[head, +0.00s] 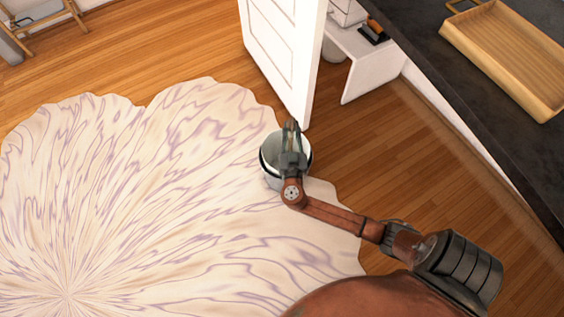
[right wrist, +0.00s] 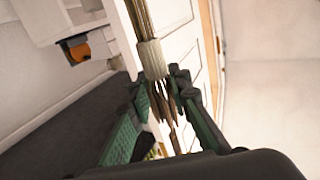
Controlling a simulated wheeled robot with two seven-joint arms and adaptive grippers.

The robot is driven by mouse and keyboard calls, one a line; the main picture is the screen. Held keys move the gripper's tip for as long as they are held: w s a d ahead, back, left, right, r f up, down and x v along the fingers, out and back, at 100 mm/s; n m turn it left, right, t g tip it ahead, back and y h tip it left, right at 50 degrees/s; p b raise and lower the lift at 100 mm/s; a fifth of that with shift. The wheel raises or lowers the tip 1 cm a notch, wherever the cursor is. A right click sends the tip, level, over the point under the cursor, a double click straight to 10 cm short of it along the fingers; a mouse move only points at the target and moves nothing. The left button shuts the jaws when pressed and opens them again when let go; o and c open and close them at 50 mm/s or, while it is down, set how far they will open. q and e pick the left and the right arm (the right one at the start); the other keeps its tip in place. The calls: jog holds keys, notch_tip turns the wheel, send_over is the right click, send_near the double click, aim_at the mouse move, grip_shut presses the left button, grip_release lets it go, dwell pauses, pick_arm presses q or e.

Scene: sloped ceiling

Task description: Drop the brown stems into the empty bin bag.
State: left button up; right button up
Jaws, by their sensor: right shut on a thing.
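The bundle of brown stems (right wrist: 166,100) is between the fingers of my right gripper (right wrist: 160,86) in the right wrist view, with a pale band (right wrist: 152,58) around it. The right gripper is shut on it. The gripper and wrist hide part of the bin's inside. I cannot clearly make out the bag or the stems in the head view. My left gripper is not in view.
A white door (head: 285,55) stands just behind the bin. A white shelf (head: 367,65) is to its right. A dark counter (head: 480,75) with a wooden tray (head: 510,50) runs along the right.

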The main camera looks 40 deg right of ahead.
aim_at(291, 137)
jog(key=shift+f+b, duration=0.85)
jog(key=shift+f, duration=1.45)
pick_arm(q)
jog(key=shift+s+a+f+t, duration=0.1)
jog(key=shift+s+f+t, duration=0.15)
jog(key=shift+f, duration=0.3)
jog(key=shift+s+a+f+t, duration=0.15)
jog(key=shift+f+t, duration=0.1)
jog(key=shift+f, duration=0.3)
pick_arm(e)
jog(key=o, duration=1)
jog(key=v, duration=1.2)
jog(key=shift+s, duration=0.1)
jog(key=shift+d, duration=0.1)
